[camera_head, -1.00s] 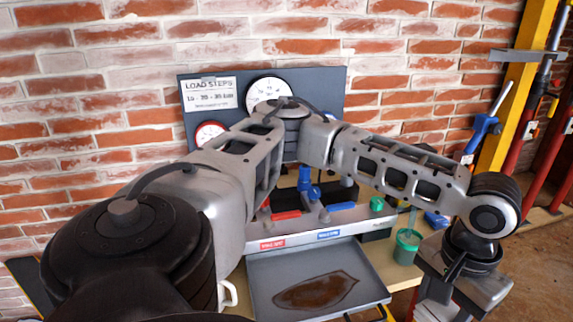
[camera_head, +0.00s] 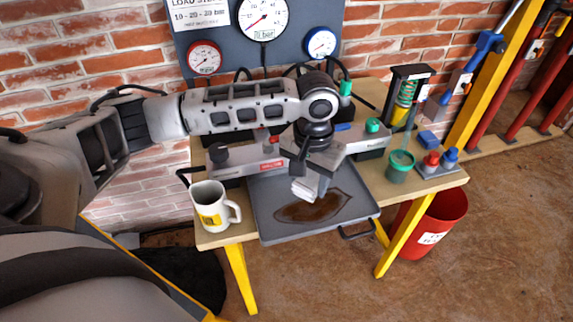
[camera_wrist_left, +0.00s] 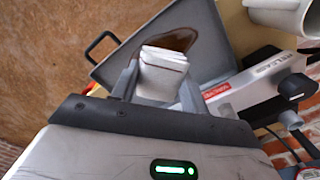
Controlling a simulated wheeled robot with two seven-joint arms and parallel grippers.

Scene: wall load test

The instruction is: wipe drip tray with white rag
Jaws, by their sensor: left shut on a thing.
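The grey drip tray (camera_head: 268,205) lies at the table's front, with a brown puddle (camera_head: 328,210) on its floor. It also shows in the left wrist view (camera_wrist_left: 205,25), with the puddle (camera_wrist_left: 180,40) beyond the rag. My left gripper (camera_head: 312,188) is over the tray, shut on the folded white rag (camera_head: 302,190). The rag (camera_wrist_left: 163,70) sits between the fingers in the left wrist view. It overlaps the puddle's back left part in the head view; I cannot tell whether it touches it. My right gripper is not in view.
A white mug (camera_head: 207,207) stands left of the tray. A green cup (camera_head: 400,165) and red and blue knobs (camera_head: 432,160) are on the right. Gauges (camera_head: 263,18) hang on the panel behind. A red bucket (camera_head: 435,222) stands on the floor at right.

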